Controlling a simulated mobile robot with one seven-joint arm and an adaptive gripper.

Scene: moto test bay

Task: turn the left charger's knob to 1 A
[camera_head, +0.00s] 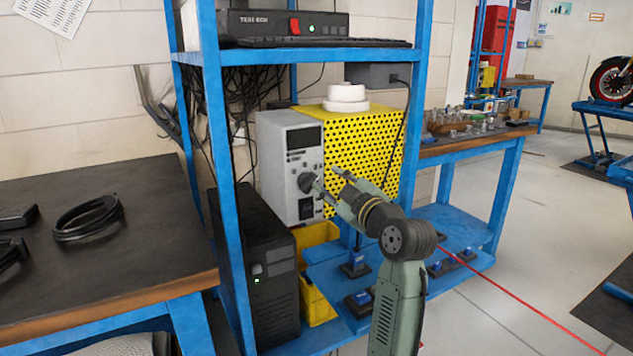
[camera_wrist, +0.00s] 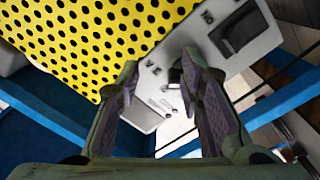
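A charger with a light grey front panel (camera_head: 288,160) and a yellow perforated case (camera_head: 365,150) stands on the blue rack. Its panel has a dark display (camera_head: 303,138), a dark round knob (camera_head: 307,182) and a black rocker switch (camera_head: 306,208). The panel also shows in the wrist view (camera_wrist: 200,40), with the switch (camera_wrist: 240,35) at upper right. My gripper (camera_head: 328,180) is open in front of the knob. In the wrist view its fingers (camera_wrist: 160,80) stand apart, with a dark part, probably the knob, beside the right fingertip. Contact and the knob's setting cannot be read.
Blue rack posts (camera_head: 225,180) stand left of the charger, and a shelf (camera_head: 300,55) lies above it. White round pieces (camera_head: 346,98) sit on the case. A black unit (camera_head: 262,265) with a green light stands below left. A workbench (camera_head: 90,240) with cables is at left.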

